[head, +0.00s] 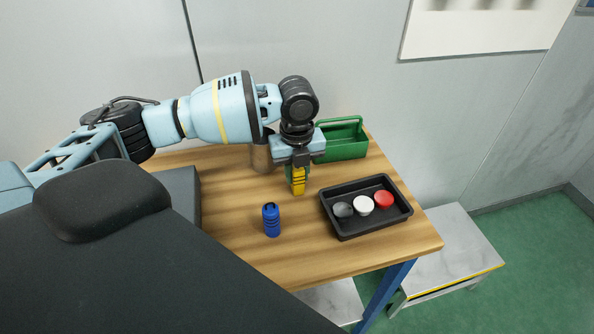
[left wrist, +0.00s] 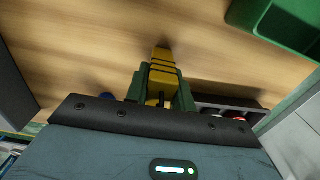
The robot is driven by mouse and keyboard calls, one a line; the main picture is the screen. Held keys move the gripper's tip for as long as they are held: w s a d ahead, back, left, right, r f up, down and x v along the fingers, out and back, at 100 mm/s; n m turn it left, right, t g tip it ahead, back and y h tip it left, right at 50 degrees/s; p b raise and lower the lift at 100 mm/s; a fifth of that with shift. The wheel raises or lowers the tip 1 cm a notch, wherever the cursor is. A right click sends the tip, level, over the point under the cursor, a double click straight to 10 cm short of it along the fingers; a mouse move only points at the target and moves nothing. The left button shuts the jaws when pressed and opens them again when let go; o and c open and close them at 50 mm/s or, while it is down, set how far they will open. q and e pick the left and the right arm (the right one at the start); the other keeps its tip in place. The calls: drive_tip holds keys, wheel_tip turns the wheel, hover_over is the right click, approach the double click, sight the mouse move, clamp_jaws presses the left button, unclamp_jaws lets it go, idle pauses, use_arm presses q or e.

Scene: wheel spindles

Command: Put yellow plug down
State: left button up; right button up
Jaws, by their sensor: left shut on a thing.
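The yellow plug (head: 298,183) is upright between the fingers of my left gripper (head: 297,172), which is shut on it. The plug's lower end is at or just above the wooden table (head: 245,213); I cannot tell whether it touches. In the left wrist view the yellow plug (left wrist: 163,72) shows between the green fingers of my left gripper (left wrist: 163,92), with table wood beyond it. My right gripper is not in view.
A blue plug (head: 271,220) stands in front and to the left. A black tray (head: 345,229) with grey, white and red round pieces lies to the right. A green bin (head: 345,148) and a brown cylinder (head: 261,158) stand behind. Bare table lies around the blue plug.

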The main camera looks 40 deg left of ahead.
use_arm(q)
drive_tip(key=o, duration=1)
wheel_tip(320, 180, up, 12)
drive_tip(key=shift+r+p, duration=0.1)
drive_tip(key=shift+p, duration=0.25)
